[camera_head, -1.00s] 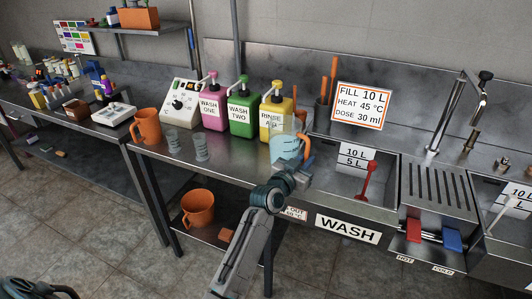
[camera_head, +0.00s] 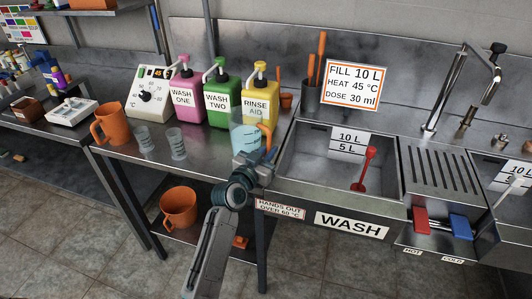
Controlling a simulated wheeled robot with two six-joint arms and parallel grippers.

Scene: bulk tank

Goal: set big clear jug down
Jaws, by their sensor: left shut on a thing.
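The big clear jug (camera_head: 243,138) has a pale bluish see-through body and an orange handle (camera_head: 268,139) on its right. It looks upright, over the counter's front part, left of the wash sink and in front of the yellow rinse aid bottle (camera_head: 257,97). My left gripper (camera_head: 258,158) is shut on the jug, near the handle side. The gripper hides the jug's lower part, so I cannot tell whether its base touches the counter. My right gripper is not in view.
Two small clear beakers (camera_head: 177,146) and an orange jug (camera_head: 110,126) stand to the left on the counter (camera_head: 203,165). Pink and green (camera_head: 222,97) pump bottles line the back. The wash sink (camera_head: 325,165) lies right. Bare counter shows between beakers and clear jug.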

